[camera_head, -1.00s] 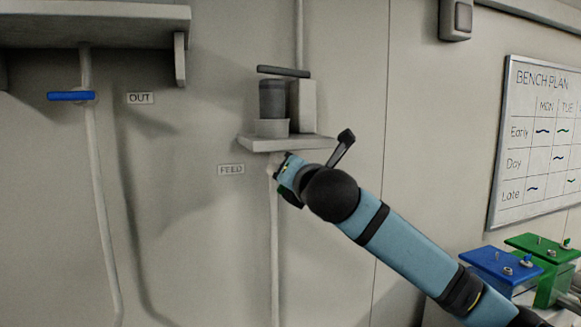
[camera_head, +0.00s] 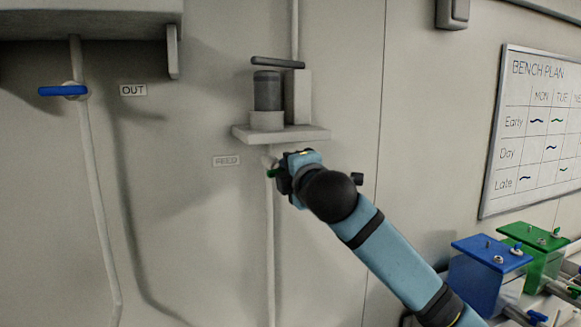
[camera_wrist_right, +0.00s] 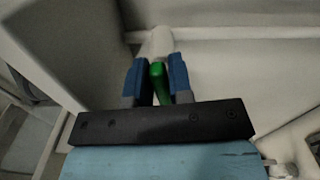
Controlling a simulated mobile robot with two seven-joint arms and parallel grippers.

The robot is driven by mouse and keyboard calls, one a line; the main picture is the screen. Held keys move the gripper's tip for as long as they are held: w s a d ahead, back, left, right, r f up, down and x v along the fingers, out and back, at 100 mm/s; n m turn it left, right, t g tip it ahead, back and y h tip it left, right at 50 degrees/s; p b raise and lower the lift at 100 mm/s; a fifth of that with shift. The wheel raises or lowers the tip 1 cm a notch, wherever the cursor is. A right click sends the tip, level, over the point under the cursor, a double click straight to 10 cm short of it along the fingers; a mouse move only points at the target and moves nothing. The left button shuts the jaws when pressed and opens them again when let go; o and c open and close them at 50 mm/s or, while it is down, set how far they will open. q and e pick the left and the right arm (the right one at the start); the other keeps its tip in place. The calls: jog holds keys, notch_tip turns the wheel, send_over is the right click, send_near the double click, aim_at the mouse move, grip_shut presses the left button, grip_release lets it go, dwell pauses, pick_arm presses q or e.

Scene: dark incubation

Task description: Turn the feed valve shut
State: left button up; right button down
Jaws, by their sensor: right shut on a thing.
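The feed valve's green handle (camera_head: 272,173) shows as a small tip left of my right gripper (camera_head: 284,175) in the head view, crossing the front of the pipe under the FEED shelf. The rest of it is hidden by the gripper. In the right wrist view the green handle (camera_wrist_right: 158,82) lies between the two blue fingers of my right gripper (camera_wrist_right: 160,85), which are shut on it. The FEED label (camera_head: 227,161) is on the wall to the left. My left gripper is not in view.
A small shelf (camera_head: 315,134) with a grey container (camera_head: 267,92) juts out just above the gripper. At left, the OUT valve's blue handle (camera_head: 62,91) lies across its pipe. Blue (camera_head: 490,257) and green (camera_head: 545,240) boxes stand at lower right.

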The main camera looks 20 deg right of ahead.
jog(key=shift+m, duration=0.6)
jog(key=shift+f, duration=0.1)
jog(key=c, duration=1.1)
grip_release()
jog(key=shift+s, duration=0.15)
jog(key=s+b, duration=0.1)
jog(key=s, duration=0.3)
jog(key=s+b, duration=0.1)
jog(key=s, duration=0.4)
jog(key=s+b, duration=0.1)
jog(key=s, duration=0.3)
jog(key=shift+s+d, duration=0.25)
jog(key=shift+s, duration=0.05)
